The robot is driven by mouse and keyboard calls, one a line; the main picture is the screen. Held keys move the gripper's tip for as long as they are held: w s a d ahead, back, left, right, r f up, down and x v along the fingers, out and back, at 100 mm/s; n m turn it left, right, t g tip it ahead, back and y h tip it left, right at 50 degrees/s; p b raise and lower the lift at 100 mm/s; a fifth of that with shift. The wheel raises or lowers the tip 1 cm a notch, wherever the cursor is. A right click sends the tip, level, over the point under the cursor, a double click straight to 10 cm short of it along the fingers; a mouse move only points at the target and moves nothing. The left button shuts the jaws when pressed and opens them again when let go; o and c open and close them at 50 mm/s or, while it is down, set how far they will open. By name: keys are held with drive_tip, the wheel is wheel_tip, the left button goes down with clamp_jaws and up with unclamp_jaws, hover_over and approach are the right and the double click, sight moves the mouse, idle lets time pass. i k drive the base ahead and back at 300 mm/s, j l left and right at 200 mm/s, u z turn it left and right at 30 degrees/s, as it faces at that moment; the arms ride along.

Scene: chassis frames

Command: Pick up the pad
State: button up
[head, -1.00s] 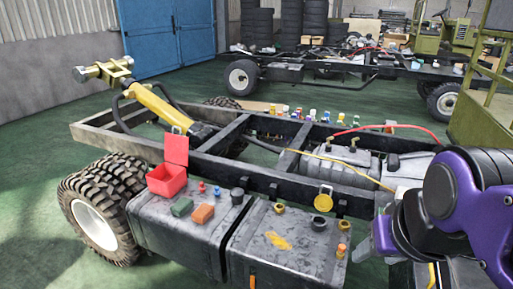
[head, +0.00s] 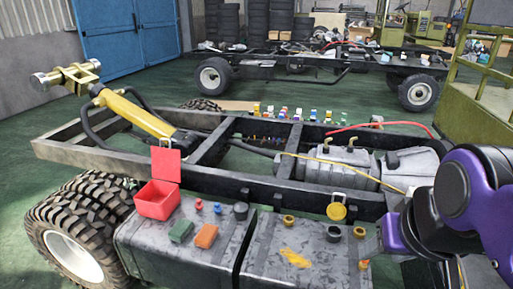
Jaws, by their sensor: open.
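Two small blocks that could be the pad lie on the grey metal tank top: a dark green one (head: 181,231) and an orange-brown one (head: 206,236) just right of it. I cannot tell which is the pad. My gripper (head: 370,244) is at the right of the head view, over the right end of the tanks. It is open and well to the right of both blocks. Its fingers are small and partly hidden by my purple and black arm.
An open red box (head: 157,203) stands behind the blocks. Red and blue small pieces (head: 217,208) and a dark cap (head: 241,211) are near. The chassis frame (head: 262,180) runs behind.

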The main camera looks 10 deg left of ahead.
sight(181, 229)
drive_tip(key=i+j, duration=0.1)
drive_tip(key=j, duration=0.4)
drive_tip(key=i+j+z, duration=0.1)
drive_tip(key=j, duration=0.4)
drive_tip(key=i+j, duration=0.15)
drive_tip(key=j, duration=0.35)
drive_tip(key=i+j+z, duration=0.1)
drive_tip(key=j, duration=0.95)
drive_tip(key=i+z, duration=0.05)
